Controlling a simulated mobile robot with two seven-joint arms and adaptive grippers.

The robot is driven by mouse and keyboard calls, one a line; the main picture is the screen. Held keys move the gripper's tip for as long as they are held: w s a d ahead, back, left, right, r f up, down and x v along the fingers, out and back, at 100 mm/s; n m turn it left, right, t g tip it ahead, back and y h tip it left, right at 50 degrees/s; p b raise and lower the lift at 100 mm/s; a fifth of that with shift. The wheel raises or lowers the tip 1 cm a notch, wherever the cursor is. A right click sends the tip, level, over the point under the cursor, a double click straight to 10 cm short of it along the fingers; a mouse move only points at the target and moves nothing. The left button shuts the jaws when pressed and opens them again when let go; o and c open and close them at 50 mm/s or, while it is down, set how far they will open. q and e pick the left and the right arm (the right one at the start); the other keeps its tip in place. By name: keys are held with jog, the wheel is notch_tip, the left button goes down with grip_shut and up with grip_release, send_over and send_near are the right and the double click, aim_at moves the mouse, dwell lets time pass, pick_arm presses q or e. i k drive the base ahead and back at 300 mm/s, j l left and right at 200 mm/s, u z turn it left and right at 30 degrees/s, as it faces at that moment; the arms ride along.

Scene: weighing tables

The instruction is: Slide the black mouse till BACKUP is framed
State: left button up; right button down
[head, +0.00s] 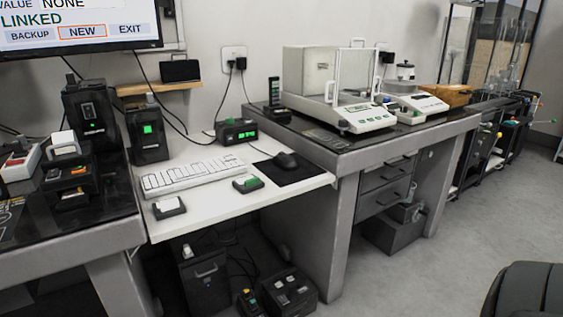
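The black mouse (286,160) sits on a black mouse mat (293,175) at the right end of the white desk. The monitor (75,22) at the top left shows the buttons BACKUP (30,35), NEW (82,32) and EXIT (130,29). An orange frame is around NEW; BACKUP has none. Above them the screen reads LINKED, and VALUE with NONE. Neither of my grippers is in view, and nothing touches the mouse.
A white keyboard (188,174) and a small device with a green top (248,183) stand left of the mat. A green-lit clock (236,132) is behind them. A balance (345,95) stands on the table at right. Dark devices crowd the left table.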

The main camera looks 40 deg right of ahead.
aim_at(286, 162)
jog(key=z, duration=1.3)
jog(key=i+l, duration=0.1)
jog(key=l, duration=0.3)
jog(key=i+l, duration=0.1)
jog(key=l, duration=0.35)
jog(key=i+l, duration=0.15)
jog(key=l, duration=0.25)
